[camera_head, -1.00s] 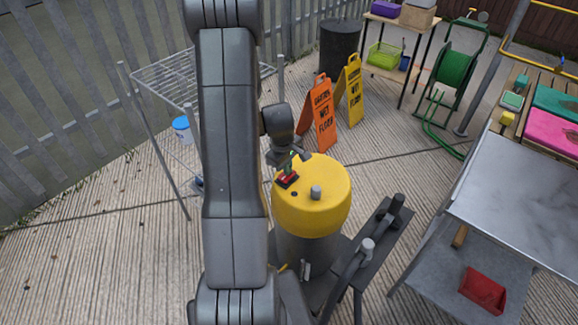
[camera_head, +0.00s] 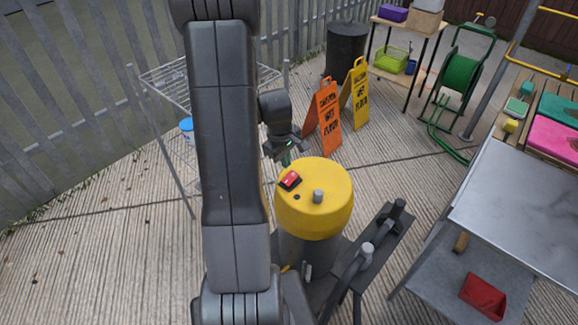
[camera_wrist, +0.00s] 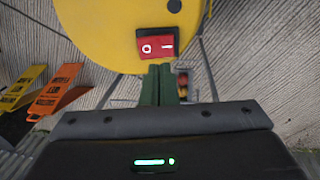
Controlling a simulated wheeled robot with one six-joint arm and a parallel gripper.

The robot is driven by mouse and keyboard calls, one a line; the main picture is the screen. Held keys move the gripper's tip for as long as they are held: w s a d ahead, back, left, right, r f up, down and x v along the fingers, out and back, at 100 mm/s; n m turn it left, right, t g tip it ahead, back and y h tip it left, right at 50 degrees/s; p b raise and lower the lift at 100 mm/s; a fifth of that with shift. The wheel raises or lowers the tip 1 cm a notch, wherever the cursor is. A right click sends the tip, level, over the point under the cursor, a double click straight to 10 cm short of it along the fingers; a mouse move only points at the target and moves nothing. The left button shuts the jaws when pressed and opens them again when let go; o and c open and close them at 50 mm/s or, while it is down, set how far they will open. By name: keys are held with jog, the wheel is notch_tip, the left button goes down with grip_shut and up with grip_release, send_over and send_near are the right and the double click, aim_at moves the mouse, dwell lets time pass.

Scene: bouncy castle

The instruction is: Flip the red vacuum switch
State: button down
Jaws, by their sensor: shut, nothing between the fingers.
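The red vacuum switch (camera_head: 290,180) is a rocker in a dark frame on the yellow top (camera_head: 330,210) of the vacuum. In the wrist view the red switch (camera_wrist: 155,45) shows a white circle on its left half and a white bar on its right half. My gripper (camera_head: 287,160) is at the far left edge of the yellow top, just behind the switch and apart from it. In the wrist view the green fingers of my gripper (camera_wrist: 160,72) are together, empty, with tips just below the switch. The exact height of the tips above the top is hard to tell.
A grey knob (camera_head: 318,196) stands on the yellow top beside the switch. Orange (camera_head: 325,118) and yellow (camera_head: 355,95) wet-floor signs stand behind. A wire drying rack (camera_head: 165,80) is at the left. A metal table (camera_head: 520,210) is at the right.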

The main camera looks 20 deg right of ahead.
notch_tip(320, 180, up, 7)
send_over(292, 175)
jog(key=s+a, duration=0.2)
jog(key=a, duration=0.2)
jog(key=shift+s, duration=0.2)
jog(key=shift+f, duration=0.1)
jog(key=d+b, duration=0.1)
jog(key=b, duration=0.6)
jog(key=shift+w+h, duration=0.3)
jog(key=shift+w, duration=0.05)
jog(key=shift+r, duration=0.2)
jog(key=f, duration=0.4)
jog(key=w+d+f, duration=0.1)
jog(key=f, duration=0.4)
jog(key=d+f+b, duration=0.1)
jog(key=f, duration=0.3)
jog(key=shift+w+d+f, duration=0.25)
jog(key=shift+f, duration=0.15)
